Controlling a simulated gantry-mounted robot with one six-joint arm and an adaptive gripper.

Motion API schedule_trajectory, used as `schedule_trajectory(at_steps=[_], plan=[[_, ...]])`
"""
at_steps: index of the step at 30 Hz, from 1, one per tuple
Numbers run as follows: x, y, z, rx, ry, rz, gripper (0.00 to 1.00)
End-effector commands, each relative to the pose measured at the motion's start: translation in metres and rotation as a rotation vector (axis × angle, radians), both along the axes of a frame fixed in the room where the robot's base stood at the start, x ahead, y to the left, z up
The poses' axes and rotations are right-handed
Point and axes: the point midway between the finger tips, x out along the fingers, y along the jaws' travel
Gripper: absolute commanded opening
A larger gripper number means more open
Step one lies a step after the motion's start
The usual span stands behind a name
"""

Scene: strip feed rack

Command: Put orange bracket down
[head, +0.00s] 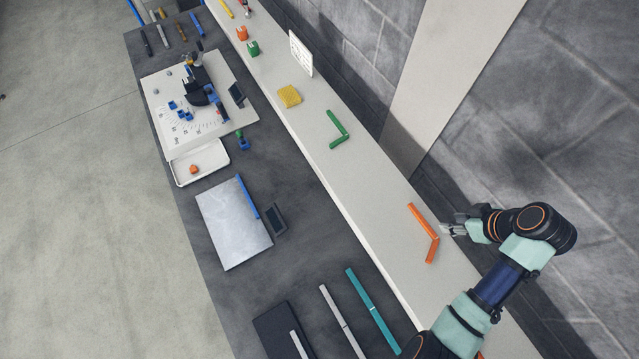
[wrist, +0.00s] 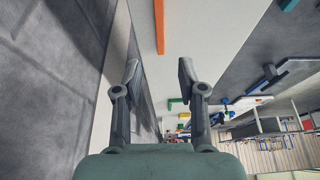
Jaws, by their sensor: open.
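The orange bracket (head: 425,232) is a bent L-shaped bar on the light ledge (head: 375,196), towards its near end. Its bar also shows at the top of the wrist view (wrist: 160,27), beyond my fingertips and cut off by the frame edge. My gripper (head: 450,224) is just right of the bracket's bend in the head view. In the wrist view my gripper (wrist: 158,72) has its two fingers wide apart with nothing between them. I see no finger closed on the bracket; whether a fingertip touches it I cannot tell.
A green bracket (head: 338,130) and a yellow block (head: 289,96) are farther along the ledge. A block wall (head: 560,110) runs close on the right. Left and lower, the dark bench (head: 293,271) holds a metal plate (head: 228,225), a teal strip (head: 372,310) and a white tray (head: 181,172).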

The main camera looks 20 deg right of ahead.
Motion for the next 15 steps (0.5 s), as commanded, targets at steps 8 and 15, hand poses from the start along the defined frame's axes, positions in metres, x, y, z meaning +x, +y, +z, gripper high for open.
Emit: schedule_trajectory(at_steps=[8,15], plan=[[0.118,0.13,0.045,-0.146,-0.147,-0.05,0.4],[0.157,0.34,0.149,-0.069,-0.565,-0.126,0.4]])
